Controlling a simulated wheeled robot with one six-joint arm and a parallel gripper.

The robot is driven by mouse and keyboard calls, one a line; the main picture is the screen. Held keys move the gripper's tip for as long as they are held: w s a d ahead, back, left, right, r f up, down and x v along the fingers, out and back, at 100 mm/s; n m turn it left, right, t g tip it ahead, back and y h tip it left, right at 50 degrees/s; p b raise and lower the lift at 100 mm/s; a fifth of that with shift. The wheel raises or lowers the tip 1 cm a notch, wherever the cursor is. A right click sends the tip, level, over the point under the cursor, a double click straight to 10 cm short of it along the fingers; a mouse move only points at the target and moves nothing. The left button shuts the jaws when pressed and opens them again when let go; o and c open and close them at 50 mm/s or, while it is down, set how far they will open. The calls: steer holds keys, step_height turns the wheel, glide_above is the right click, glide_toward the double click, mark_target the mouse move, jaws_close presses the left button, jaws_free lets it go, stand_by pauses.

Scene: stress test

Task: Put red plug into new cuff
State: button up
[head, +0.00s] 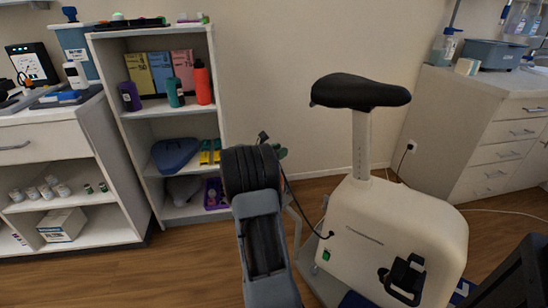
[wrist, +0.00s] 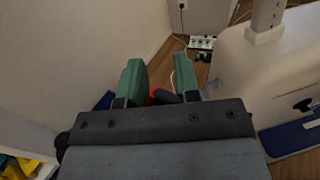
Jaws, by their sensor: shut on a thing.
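My gripper (wrist: 160,76) shows in the wrist view as two green fingers, with a gap between them. A small red piece (wrist: 154,97), which looks like the red plug, shows low between the fingers beside a dark rounded part (wrist: 167,97). The gripper's dark body hides most of it. I cannot make out the new cuff for certain in either view.
An exercise bike (head: 395,235) stands just right of my arm. An open shelf (head: 150,127) with bottles and boxes stands behind left, beside a counter (head: 48,137). A drawer cabinet (head: 487,150) is at the right. A power strip (wrist: 202,43) lies on the floor by the wall.

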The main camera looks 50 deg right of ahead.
steer(key=shift+f+b, duration=1.5)
steer(key=shift+f, duration=0.35)
steer(key=shift+a+f+b, duration=0.1)
steer(key=shift+f+b, duration=0.5)
steer(key=shift+f, duration=0.65)
steer(key=shift+f, duration=0.2)
steer(key=o, duration=1)
steer(key=shift+s+f, duration=0.1)
steer(key=shift+a, duration=0.1)
steer(key=w+a+p, duration=0.1)
steer(key=a, duration=0.3)
steer(key=w+a+p, duration=0.1)
steer(key=a+p, duration=0.1)
steer(key=a, duration=0.3)
steer(key=a+r+p, duration=0.1)
steer(key=a, duration=0.3)
steer(key=shift+w+a, duration=0.2)
steer(key=shift+w, duration=0.2)
